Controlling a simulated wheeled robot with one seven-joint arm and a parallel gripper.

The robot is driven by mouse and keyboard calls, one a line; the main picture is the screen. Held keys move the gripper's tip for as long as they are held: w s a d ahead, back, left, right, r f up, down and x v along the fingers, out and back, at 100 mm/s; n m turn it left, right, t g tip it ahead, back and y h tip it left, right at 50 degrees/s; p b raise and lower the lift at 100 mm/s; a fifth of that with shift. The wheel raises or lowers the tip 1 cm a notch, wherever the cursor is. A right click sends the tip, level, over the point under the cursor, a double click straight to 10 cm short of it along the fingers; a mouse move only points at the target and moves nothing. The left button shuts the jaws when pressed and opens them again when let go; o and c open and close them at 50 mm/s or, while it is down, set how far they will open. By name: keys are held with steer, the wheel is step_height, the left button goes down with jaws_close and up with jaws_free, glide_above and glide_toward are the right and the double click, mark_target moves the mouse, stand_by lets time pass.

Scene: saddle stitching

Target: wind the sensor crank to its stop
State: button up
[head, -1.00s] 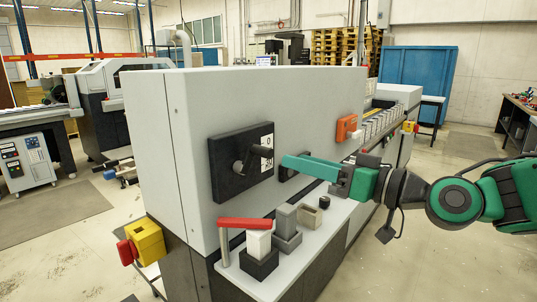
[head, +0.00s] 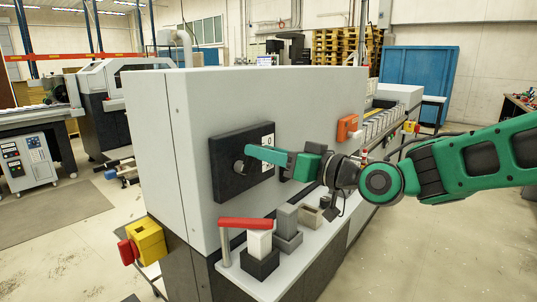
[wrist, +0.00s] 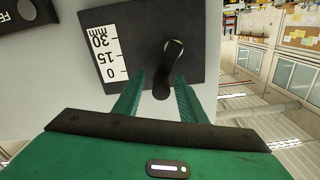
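The sensor crank (wrist: 173,48) is a black arm with a handle on a black plate (wrist: 127,28). A white scale marked 0, 15 and 30 mm (wrist: 107,54) is on that plate. In the head view the plate (head: 227,187) is on the grey machine's near face, and my fingers cover most of the crank. My gripper (wrist: 159,76) is open, with its green fingers on either side of the crank handle (wrist: 161,86) and gaps showing on both sides. It also shows in the head view, fingers pointing left at the plate (head: 250,152).
Below, a shelf (head: 292,262) carries a red-handled lever (head: 246,223) and grey blocks (head: 287,222). An orange box (head: 347,127) is on the machine face, right of my gripper.

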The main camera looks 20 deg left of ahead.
steer(key=c, duration=1)
steer(key=shift+o, duration=0.2)
